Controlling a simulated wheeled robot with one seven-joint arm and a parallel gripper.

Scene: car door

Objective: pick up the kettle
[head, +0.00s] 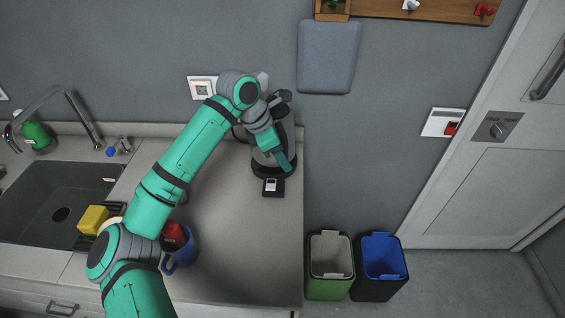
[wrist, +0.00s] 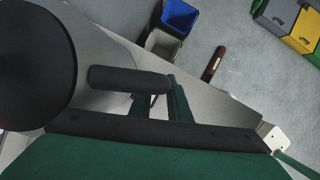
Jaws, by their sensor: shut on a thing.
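The kettle (head: 287,130) is at the back right of the counter, partly hidden behind my arm in the head view. In the wrist view its round black lid (wrist: 35,65) fills the left side, with a black handle (wrist: 130,79) sticking out to the right. My gripper (head: 284,162) is at the kettle; in the wrist view its green fingers (wrist: 160,104) are closed at the handle. The kettle looks upright over its black base (head: 272,187), which has a small display. I cannot tell whether the kettle touches the base.
A blue mug (head: 182,256) and a red item stand beside my arm on the counter (head: 225,225). The sink (head: 50,205) is at left, with a yellow sponge (head: 93,219). A green bin (head: 330,275) and a blue-topped bin (head: 380,268) stand right of the counter edge.

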